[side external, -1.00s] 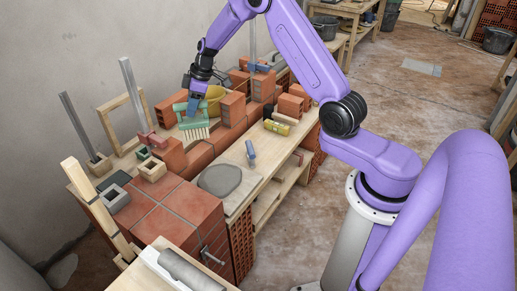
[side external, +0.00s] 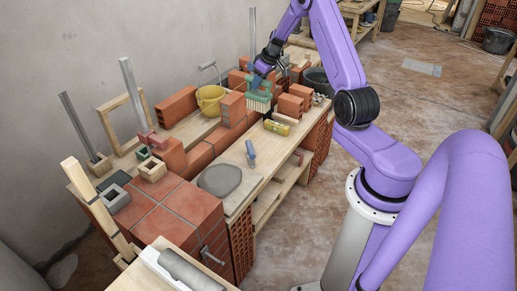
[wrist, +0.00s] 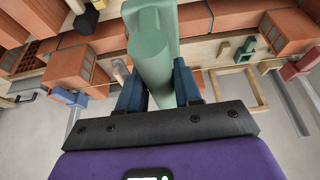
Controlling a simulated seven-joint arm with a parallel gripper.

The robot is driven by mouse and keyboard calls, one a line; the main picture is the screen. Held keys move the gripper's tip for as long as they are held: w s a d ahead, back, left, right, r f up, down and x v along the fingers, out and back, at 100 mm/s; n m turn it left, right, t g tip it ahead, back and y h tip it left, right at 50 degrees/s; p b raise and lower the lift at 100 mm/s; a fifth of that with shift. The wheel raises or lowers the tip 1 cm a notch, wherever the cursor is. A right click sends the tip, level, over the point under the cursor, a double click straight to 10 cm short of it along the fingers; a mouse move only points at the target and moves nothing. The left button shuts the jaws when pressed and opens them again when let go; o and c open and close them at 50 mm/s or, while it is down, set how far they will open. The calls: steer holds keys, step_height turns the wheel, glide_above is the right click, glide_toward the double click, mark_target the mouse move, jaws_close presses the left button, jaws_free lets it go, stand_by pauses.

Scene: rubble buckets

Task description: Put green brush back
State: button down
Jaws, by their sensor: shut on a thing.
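The green brush (side external: 258,99) has a pale green body with light bristles pointing down. In the side view it hangs from my gripper (side external: 262,79), above the back part of the bench among the bricks. In the wrist view the brush's round green handle (wrist: 150,55) runs between the two blue fingers of my gripper (wrist: 158,88), which are shut on it. The body of the brush extends beyond the fingers toward the top of that view. Whether the bristle tips touch anything below cannot be told.
A yellow bucket (side external: 211,100) stands left of the brush, with a brick (side external: 232,108) close by. More bricks (side external: 292,103) stand to the right, and a dark bucket (side external: 317,80) is behind them.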

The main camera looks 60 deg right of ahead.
step_height(320, 180, down, 21)
stand_by(0.7)
steer(key=shift+f, duration=0.2)
steer(key=c, duration=0.8)
jaws_free()
